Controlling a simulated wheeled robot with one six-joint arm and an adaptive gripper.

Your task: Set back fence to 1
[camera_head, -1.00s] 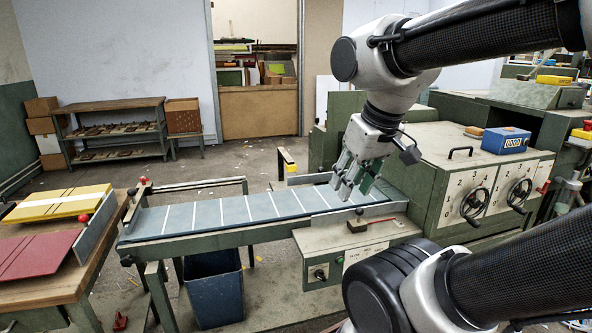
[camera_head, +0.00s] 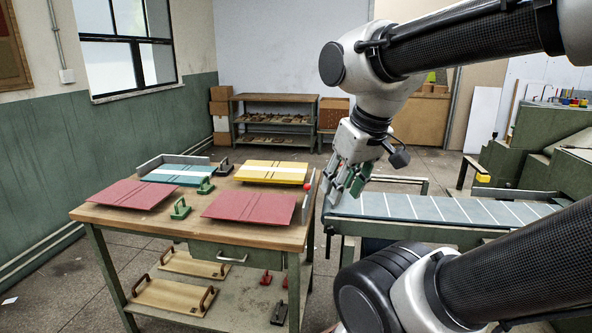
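The feeder bed (camera_head: 430,208), a long grey-blue strip with white cross lines, runs from the middle of the picture to the right edge. A dark rail (camera_head: 400,181) stands along its far side. I cannot tell which part is the back fence, and no number 1 is legible here. My gripper (camera_head: 346,188) appears over the bed's left end in the picture, pointing down, its fingers apart and nothing between them. Its height above the bed is hard to tell. My arm covers the near right part of the view.
A wooden workbench (camera_head: 170,226) at left holds red boards (camera_head: 250,206), a yellow board (camera_head: 272,171), a blue-striped board (camera_head: 176,174) and green clamps. A grey upright plate and red ball (camera_head: 307,187) are at its right end. Shelves (camera_head: 275,120) stand behind. Floor between is open.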

